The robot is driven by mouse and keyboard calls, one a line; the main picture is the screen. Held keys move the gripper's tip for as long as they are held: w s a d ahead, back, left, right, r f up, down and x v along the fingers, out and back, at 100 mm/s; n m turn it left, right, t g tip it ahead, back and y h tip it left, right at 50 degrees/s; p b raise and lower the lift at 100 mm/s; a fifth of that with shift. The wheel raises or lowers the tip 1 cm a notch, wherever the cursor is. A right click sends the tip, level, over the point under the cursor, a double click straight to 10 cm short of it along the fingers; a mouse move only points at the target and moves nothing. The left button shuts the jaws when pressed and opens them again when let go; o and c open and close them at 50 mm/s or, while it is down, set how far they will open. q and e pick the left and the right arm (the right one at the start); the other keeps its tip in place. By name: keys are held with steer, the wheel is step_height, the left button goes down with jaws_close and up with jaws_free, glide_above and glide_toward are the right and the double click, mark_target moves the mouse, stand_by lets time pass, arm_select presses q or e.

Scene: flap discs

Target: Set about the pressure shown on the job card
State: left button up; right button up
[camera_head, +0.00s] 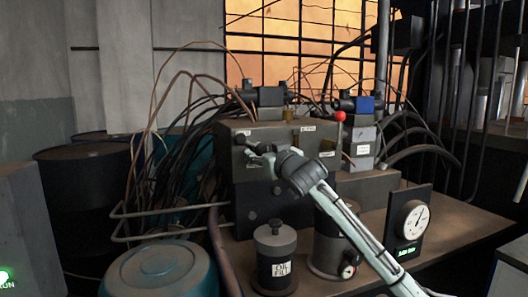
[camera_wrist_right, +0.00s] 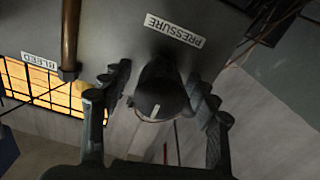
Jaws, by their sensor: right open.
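A dark round knob (camera_wrist_right: 160,98) with a pale index mark sits under a white PRESSURE label (camera_wrist_right: 175,30) in the right wrist view. My right gripper (camera_head: 258,152) is at the upper front of the grey hydraulic block (camera_head: 300,136). In the wrist view its open fingers (camera_wrist_right: 158,104) stand on either side of the knob; I cannot tell whether they touch it. A white dial gauge (camera_head: 412,221) stands at the right of the bench, with a green lit readout (camera_head: 408,252) below, too small to read surely. No job card is recognisable. My left gripper is not in view.
A BLEED label (camera_wrist_right: 40,61) and brown rod (camera_wrist_right: 70,40) are beside the knob. A red-tipped lever (camera_head: 340,117) rises from the block. A dark canister (camera_head: 275,255) stands on the bench in front. Hoses and cables crowd the left; a blue drum (camera_head: 158,270) stands lower left.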

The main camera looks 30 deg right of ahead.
steer(key=shift+c, duration=0.5)
steer(key=c, duration=1.1)
steer(key=shift+n, duration=0.3)
steer(key=n, duration=0.4)
steer(key=shift+n, duration=0.4)
steer(key=n, duration=0.5)
steer(key=shift+n, duration=0.4)
steer(key=o, duration=1.2)
